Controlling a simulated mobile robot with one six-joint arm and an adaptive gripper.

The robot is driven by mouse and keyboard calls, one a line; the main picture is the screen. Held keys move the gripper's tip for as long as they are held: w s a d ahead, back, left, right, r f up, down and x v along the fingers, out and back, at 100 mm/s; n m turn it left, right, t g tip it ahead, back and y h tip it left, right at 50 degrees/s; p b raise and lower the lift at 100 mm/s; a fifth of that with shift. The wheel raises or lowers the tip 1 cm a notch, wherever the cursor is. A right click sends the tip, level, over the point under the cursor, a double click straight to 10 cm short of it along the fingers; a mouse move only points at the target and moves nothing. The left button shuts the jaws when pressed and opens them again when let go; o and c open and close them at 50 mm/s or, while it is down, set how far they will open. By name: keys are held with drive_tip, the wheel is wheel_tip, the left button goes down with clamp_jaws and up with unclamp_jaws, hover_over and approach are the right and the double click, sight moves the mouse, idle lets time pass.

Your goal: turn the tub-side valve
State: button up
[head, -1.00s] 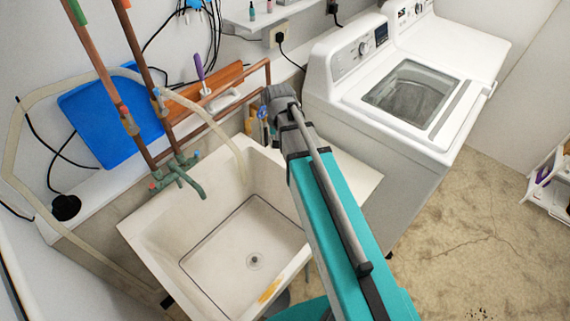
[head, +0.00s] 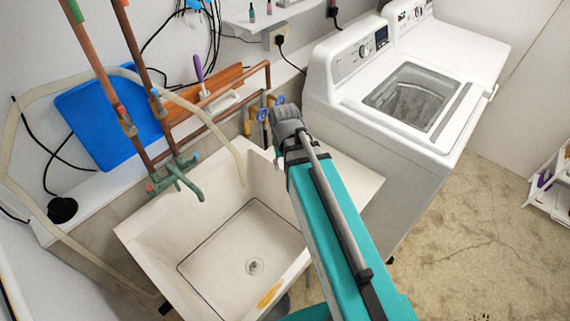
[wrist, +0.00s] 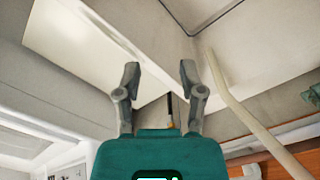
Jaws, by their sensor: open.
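Two valves with blue handles show by the wall behind the tub's right back corner in the head view. The left one, nearer the tub (head: 130,232), is the tub-side valve (head: 262,114); the other valve (head: 280,100) is just right of it. The grey end of my arm is just in front of them and hides what lies below. My gripper (wrist: 160,78) shows in the wrist view, its two grey fingers wide apart with nothing between them. No valve handle is clear there.
A pale hose (head: 240,160) hangs into the tub. A copper pipe (head: 268,72) runs along the wall near the valves. A white washer (head: 345,125) stands close on the right. Green taps (head: 180,178) are at the tub's left back.

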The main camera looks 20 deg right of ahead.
drive_tip(key=shift+w, duration=0.15)
wheel_tip(320, 180, up, 9)
drive_tip(key=n+p, duration=0.9)
drive_tip(key=n, duration=1.7)
hover_over(267, 115)
drive_tip(key=shift+w+r, duration=0.2)
drive_tip(key=shift+w, duration=0.2)
drive_tip(key=shift+f, duration=0.2)
wheel_tip(267, 115, down, 13)
drive_tip(key=b, duration=1.3)
drive_tip(key=shift+f, duration=0.2)
